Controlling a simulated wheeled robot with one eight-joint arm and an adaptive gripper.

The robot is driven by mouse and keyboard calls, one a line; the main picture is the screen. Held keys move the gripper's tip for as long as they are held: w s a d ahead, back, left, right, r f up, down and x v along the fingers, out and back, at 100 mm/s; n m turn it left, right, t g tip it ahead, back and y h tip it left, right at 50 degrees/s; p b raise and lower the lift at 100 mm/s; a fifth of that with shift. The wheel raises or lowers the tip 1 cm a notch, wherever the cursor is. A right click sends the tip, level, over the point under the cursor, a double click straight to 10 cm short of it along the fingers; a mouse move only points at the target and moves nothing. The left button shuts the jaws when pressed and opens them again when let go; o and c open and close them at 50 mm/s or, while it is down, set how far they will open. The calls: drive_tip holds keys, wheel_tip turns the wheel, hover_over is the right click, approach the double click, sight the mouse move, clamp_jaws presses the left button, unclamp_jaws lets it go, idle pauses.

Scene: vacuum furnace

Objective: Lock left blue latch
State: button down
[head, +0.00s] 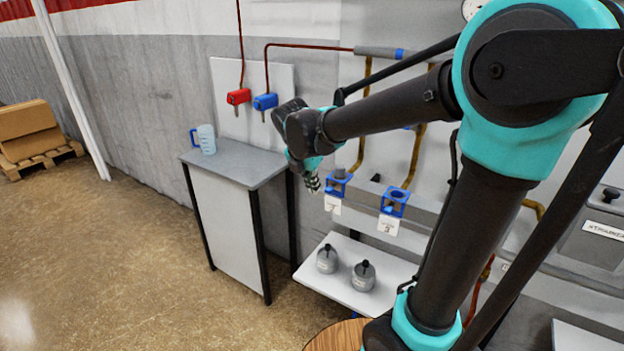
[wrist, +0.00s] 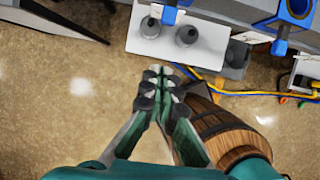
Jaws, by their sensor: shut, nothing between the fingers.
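Two blue latch-like holders are mounted in front of the wall panel in the head view. The left blue one (head: 338,184) has a white tag under it, and the right blue one (head: 394,201) has another tag. In the wrist view, a blue part shows at the top edge (wrist: 170,14) and another blue part (wrist: 280,47) at the right. My gripper (head: 311,183) points down just left of the left holder in the head view and looks apart from it. It is shut and empty; its fingertips meet in the wrist view (wrist: 158,82). My arm hides part of the panel.
A white shelf (head: 344,297) holds two grey canisters (head: 327,259) below the holders. A grey table (head: 225,165) with a blue-handled jug (head: 204,139) stands left. Red (head: 238,97) and blue (head: 265,102) valves hang above. A wooden barrel (wrist: 215,130) stands below.

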sight(332, 188)
drive_tip(key=w+d+f, duration=0.3)
drive_tip(key=w+f, duration=0.1)
drive_tip(key=shift+w+d+f, duration=0.2)
drive_tip(key=shift+w+f, duration=0.05)
drive_tip(key=shift+w, duration=0.1)
